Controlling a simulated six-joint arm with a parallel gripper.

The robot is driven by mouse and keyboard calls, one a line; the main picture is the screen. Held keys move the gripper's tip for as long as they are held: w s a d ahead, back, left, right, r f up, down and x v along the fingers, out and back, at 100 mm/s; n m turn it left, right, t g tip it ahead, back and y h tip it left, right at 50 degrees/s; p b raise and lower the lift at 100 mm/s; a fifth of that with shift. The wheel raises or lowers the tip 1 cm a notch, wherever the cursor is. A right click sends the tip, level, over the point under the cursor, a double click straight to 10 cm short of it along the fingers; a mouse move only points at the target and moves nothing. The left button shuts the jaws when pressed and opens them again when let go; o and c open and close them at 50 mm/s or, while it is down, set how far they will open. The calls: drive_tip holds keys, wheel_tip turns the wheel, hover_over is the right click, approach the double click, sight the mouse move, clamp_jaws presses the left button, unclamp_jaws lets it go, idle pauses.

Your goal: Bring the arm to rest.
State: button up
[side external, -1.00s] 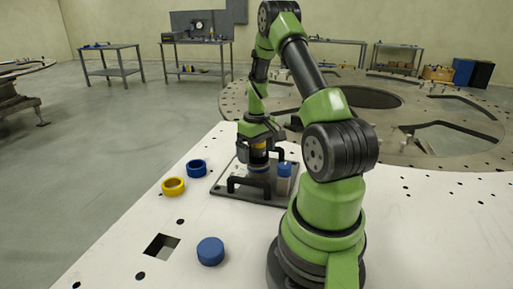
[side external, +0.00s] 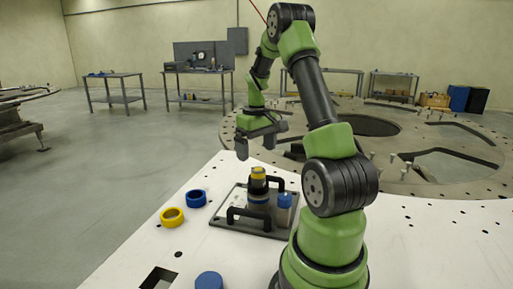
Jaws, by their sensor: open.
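My gripper (side external: 261,143) hangs in the air above the far edge of the white table, its dark fingers apart and nothing between them. Below it a dark tray (side external: 228,228) with black handles lies on the table. A stacked part with a yellow and black top (side external: 259,181) stands upright on the tray, clear of my gripper. A grey cylinder with a blue top (side external: 285,205) stands beside it on the tray.
A blue ring (side external: 196,199) and a yellow ring (side external: 172,217) lie left of the tray. A blue round cap (side external: 209,281) is at the lower picture edge, near a square hole (side external: 160,278). A large turret plate (side external: 420,190) lies behind.

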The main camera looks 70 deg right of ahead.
idle(0.3)
drive_tip(key=w+a+r+t, duration=0.35)
drive_tip(key=a+r, duration=0.65)
drive_tip(key=a, duration=0.4)
drive_tip(key=s+a+r+n+t+y, duration=0.1)
drive_tip(key=s+a, duration=0.3)
drive_tip(key=a, duration=0.4)
drive_tip(key=s+a+r+n+t+y, duration=0.1)
drive_tip(key=s+a+r+t, duration=0.1)
drive_tip(key=a, duration=0.6)
drive_tip(key=shift+s+r+t, duration=0.35)
drive_tip(key=shift+s+r, duration=0.25)
drive_tip(key=shift+s, duration=0.55)
